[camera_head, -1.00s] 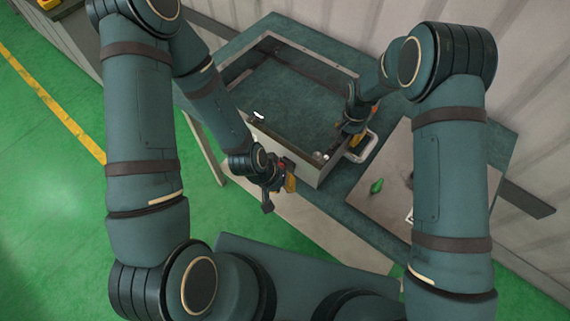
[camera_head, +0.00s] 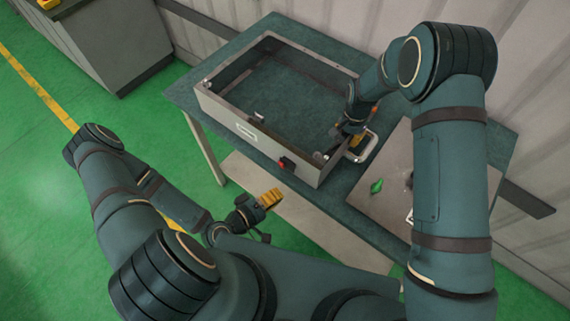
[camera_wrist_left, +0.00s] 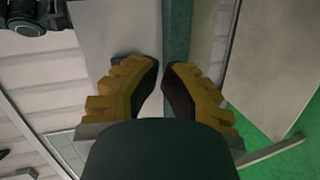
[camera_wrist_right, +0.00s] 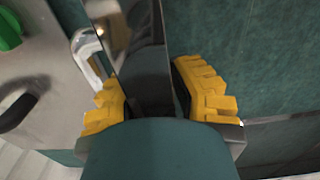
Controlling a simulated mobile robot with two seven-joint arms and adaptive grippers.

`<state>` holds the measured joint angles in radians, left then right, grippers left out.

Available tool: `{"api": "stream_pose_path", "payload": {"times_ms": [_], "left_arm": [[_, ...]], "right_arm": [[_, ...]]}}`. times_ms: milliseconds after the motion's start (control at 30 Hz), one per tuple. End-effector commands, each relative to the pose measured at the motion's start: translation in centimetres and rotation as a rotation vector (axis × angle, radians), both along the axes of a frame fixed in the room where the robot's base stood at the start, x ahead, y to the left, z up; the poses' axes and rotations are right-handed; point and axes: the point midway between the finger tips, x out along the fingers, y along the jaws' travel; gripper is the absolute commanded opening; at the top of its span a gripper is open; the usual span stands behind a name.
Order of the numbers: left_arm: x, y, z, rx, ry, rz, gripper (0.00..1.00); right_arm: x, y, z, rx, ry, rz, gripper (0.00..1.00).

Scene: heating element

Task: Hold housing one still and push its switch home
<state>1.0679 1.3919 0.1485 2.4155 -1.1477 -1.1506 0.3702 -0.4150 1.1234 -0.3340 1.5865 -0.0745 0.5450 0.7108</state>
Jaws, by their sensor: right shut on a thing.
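Housing one (camera_head: 222,112) is a grey, open-topped metal box on the table. Its switch (camera_head: 287,163), red and black, sits in the front wall near the right corner. How deep it sits is too small to tell. My right gripper (camera_head: 352,134) is shut on the housing's right wall, beside the metal handle (camera_head: 362,147). The wall (camera_wrist_right: 146,60) runs between its fingers in the right wrist view. My left gripper (camera_head: 270,198) is empty, in front of and below the switch, clear of the housing. Its fingertips (camera_wrist_left: 161,72) nearly meet in the left wrist view.
A pale board (camera_head: 390,185) with a green part (camera_head: 376,186) lies right of the housing on the table (camera_head: 190,92). The table's front edge and a lower shelf (camera_head: 330,232) are near my left gripper. Green floor is open at left.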

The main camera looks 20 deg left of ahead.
Motion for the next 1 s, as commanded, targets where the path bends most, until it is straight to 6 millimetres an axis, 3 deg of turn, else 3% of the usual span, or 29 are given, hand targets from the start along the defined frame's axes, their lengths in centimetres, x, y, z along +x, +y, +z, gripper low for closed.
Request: {"api": "stream_pose_path", "payload": {"times_ms": [200, 433, 1000], "left_arm": [[-0.6, 1.1, 2.1, -0.181, -0.119, 0.165, 0.00], [-0.5, 1.4, 3.0, -0.242, -0.167, 0.217, 0.00], [4.6, -0.7, 3.0, -0.240, -0.167, 0.215, 0.00]], "right_arm": [[-0.3, 0.0, -0.3, -0.001, 0.007, 0.001, 0.00], [-0.3, 0.0, -0.3, -0.002, 0.008, 0.001, 0.00], [-0.3, 0.0, -0.3, -0.002, 0.008, 0.001, 0.00]]}}
